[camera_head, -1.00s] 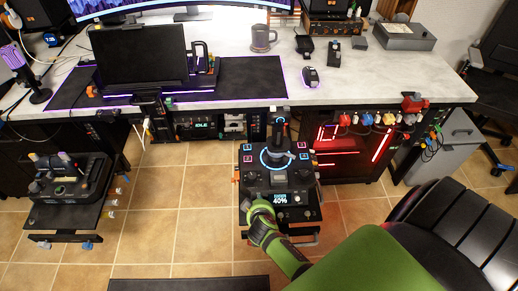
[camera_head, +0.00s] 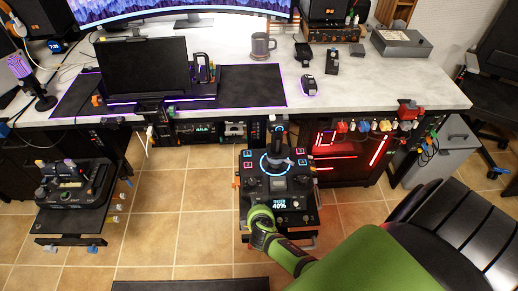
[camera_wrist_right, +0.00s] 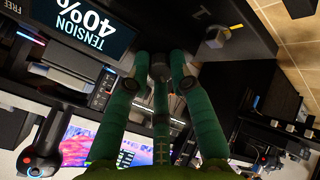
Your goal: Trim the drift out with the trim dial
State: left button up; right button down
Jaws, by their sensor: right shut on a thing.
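The black control panel (camera_head: 250,195) stands before the desk, with a joystick (camera_head: 277,135) on it. Its small screen (camera_head: 281,204) reads 40%; in the right wrist view the screen (camera_wrist_right: 85,25) reads "TENSION 40%" upside down. My green right gripper (camera_head: 261,216) is at the panel's near left, beside the screen. In the wrist view the right gripper (camera_wrist_right: 160,78) has its fingers shut around a small dark dial (camera_wrist_right: 160,60), mostly hidden, its label not readable. A second knob (camera_wrist_right: 216,37) with a pointer sits apart. My left gripper is not in view.
The desk (camera_head: 400,85) behind carries a laptop (camera_head: 143,66), a mug (camera_head: 261,46) and a mouse (camera_head: 308,86). Another console (camera_head: 75,190) stands at the left. A black slatted seat (camera_head: 465,235) is at the right. Tiled floor is clear between the consoles.

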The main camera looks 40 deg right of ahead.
jog(key=shift+w+a+r+n, duration=0.15)
jog(key=shift+w+n, duration=0.1)
jog(key=shift+n, duration=0.35)
jog(key=c, duration=1.1)
grip_release()
jog(key=shift+s, duration=0.1)
